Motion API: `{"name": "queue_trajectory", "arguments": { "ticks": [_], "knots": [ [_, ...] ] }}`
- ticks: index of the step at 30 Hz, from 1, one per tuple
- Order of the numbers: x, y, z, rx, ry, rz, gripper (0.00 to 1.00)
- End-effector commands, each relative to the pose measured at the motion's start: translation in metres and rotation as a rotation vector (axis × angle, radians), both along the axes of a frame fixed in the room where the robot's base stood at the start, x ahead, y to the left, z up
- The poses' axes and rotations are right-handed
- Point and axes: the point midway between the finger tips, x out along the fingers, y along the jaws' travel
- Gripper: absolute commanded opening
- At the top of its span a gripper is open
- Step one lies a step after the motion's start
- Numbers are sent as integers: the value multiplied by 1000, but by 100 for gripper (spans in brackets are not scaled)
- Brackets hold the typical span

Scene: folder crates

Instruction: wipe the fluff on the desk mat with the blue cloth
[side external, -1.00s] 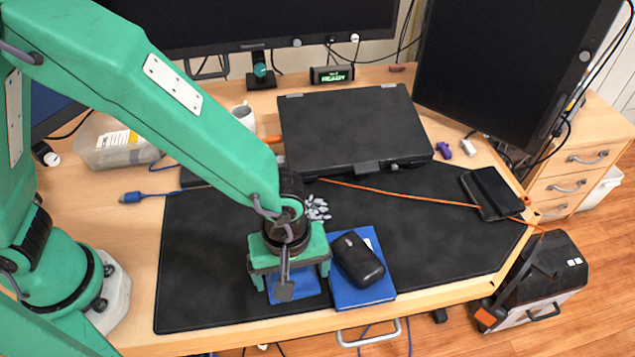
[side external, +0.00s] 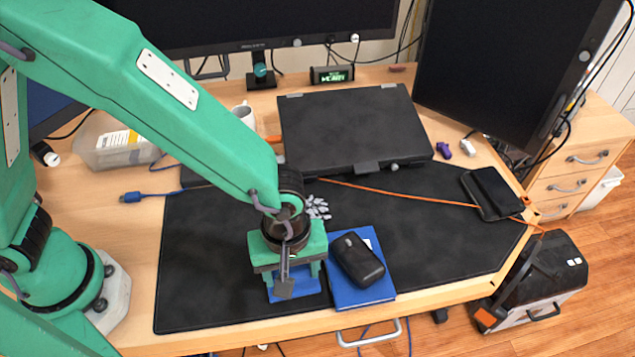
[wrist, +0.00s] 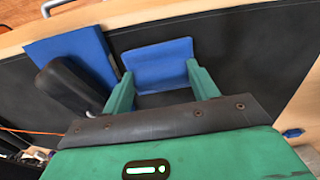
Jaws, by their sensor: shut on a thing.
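The blue cloth (side external: 295,289) is on the dark desk mat (side external: 205,275) near its front edge. My gripper (side external: 294,276) points down and is shut on the cloth, which also shows between the two green fingers in the wrist view (wrist: 158,62). The fluff (side external: 318,208) is a patch of pale grey-white bits on the mat, just behind my gripper. The wrist partly hides its left side, and I cannot make it out in the wrist view.
A blue folder or book (side external: 350,295) with a black mouse (side external: 357,260) on it lies close right of my gripper. A closed black laptop (side external: 350,125) stands behind the fluff. An orange cable (side external: 420,196) crosses the mat. The mat's left part is clear.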

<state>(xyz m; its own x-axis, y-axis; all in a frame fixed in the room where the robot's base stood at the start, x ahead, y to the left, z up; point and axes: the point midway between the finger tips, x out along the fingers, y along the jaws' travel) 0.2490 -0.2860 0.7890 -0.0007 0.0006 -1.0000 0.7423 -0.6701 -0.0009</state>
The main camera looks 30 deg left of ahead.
Motion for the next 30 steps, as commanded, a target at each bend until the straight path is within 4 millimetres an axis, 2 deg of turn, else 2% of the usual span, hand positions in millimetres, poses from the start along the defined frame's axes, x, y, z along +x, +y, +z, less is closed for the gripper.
{"name": "queue_trajectory", "arguments": {
  "ticks": [24,30],
  "knots": [
    [0,-1,47,-2,-2,0,34],
    [0,0,53,-1,-1,0,34]
  ]
}}
